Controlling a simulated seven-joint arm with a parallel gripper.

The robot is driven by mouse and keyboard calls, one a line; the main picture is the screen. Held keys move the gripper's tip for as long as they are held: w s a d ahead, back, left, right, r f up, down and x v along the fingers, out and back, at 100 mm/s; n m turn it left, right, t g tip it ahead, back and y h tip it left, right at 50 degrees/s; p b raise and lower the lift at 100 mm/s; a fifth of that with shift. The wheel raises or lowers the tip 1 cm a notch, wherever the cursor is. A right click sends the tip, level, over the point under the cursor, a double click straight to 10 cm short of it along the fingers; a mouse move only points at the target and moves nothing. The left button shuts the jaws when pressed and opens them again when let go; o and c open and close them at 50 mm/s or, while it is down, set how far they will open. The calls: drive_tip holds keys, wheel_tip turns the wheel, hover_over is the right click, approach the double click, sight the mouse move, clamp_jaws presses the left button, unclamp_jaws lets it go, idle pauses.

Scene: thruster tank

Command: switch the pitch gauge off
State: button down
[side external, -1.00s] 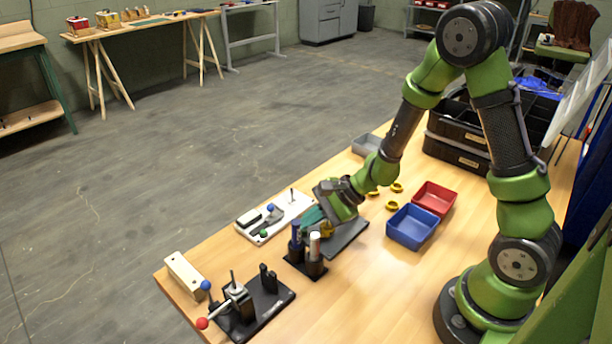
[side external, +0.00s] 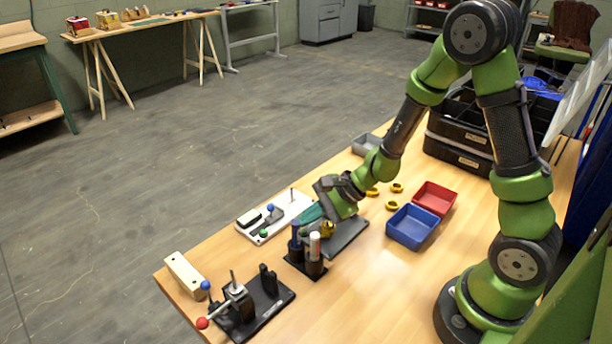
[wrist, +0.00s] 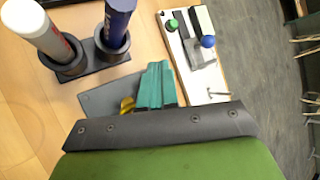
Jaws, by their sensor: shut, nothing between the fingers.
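No label reads as the pitch gauge, so I cannot tell which device it is. A white board (side external: 290,207) near the table's far edge carries a dark block, a blue knob (side external: 270,208), a green knob (side external: 264,232) and an upright pin. In the wrist view the same board (wrist: 186,62) lies just right of the fingertips, with its blue knob (wrist: 208,42) and green knob (wrist: 172,25). My gripper (side external: 306,215) points down beside the board; its teal fingers (wrist: 158,68) are shut and empty. I cannot tell whether they touch anything.
A dark grey plate (side external: 350,232) with a yellow part (side external: 327,228) lies beneath my gripper. A black holder with upright blue and white cylinders (side external: 314,246) stands close by. A black lever fixture (side external: 270,305) is at the front left. Blue (side external: 413,227) and red (side external: 435,198) bins stand right.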

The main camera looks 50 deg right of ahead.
wheel_tip(320, 180, up, 6)
idle(0.7)
drive_tip(key=s+d+r+n+h, duration=0.1)
drive_tip(key=s+r+n+h, duration=0.3)
drive_tip(key=s+r+n, duration=1)
drive_tip(key=shift+s+r+n, duration=0.3)
drive_tip(key=shift+s+r, duration=0.05)
drive_tip(key=shift+s, duration=0.2)
idle(0.6)
